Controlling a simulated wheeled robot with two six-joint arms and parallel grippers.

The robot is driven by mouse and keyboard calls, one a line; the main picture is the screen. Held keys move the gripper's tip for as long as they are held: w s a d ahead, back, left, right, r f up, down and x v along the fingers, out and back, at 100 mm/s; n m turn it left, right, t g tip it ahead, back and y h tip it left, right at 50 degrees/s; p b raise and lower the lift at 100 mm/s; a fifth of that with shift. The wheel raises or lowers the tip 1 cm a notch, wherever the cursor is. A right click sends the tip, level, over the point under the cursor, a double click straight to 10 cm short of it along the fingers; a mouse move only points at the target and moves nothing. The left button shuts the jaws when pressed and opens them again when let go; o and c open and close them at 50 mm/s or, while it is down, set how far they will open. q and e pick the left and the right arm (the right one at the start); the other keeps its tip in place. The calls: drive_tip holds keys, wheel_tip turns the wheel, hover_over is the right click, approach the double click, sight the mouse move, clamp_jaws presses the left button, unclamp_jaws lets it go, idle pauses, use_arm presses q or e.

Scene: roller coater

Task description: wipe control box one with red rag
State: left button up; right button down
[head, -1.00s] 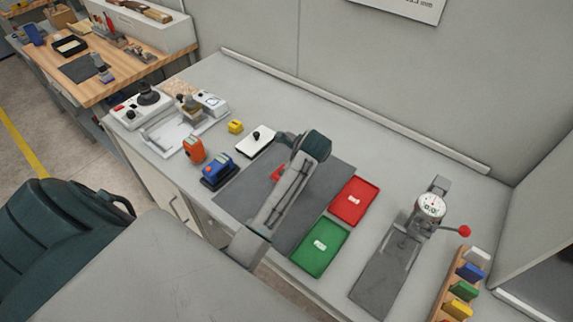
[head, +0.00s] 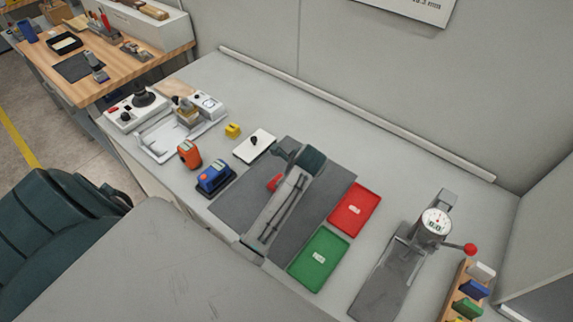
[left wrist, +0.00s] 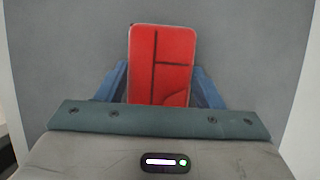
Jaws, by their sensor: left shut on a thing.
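A red rag (left wrist: 162,50), looking like a flat folded block with dark crease lines, is between the blue fingers of my left gripper (left wrist: 161,84) in the left wrist view. The gripper is shut on it, over a dark grey mat. In the head view a small red part of the rag (head: 273,183) shows beside my arm, which hides most of the gripper. At the left end of the bench are a white box with a black knob (head: 127,112) and a white box with a dial (head: 207,105); I cannot tell which is control box one. My right gripper is out of view.
The dark mat (head: 232,205) has a red tray (head: 340,222) and a green tray (head: 303,272) at its right.

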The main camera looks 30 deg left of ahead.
use_arm(q)
drive_tip(key=shift+w+a+f, duration=0.1)
drive_tip(key=shift+f, duration=0.2)
drive_tip(key=o, duration=0.9)
drive_tip(key=shift+w, duration=0.1)
drive_tip(key=shift+r, duration=0.3)
drive_tip(key=b+v, duration=0.2)
drive_tip(key=v, duration=0.1)
drive_tip(key=shift+r+b, duration=0.25)
drive_tip(key=shift+b, duration=0.05)
drive_tip(key=p+v, duration=0.1)
drive_tip(key=v, duration=0.5)
drive_tip(key=shift+a+r+p, duration=0.1)
drive_tip(key=shift+a+p, duration=0.05)
drive_tip(key=shift+p, duration=0.2)
drive_tip(key=shift+s+d+r+p, duration=0.2)
drive_tip(key=shift+d+r+p, duration=0.05)
drive_tip(key=shift+r+p, duration=0.3)
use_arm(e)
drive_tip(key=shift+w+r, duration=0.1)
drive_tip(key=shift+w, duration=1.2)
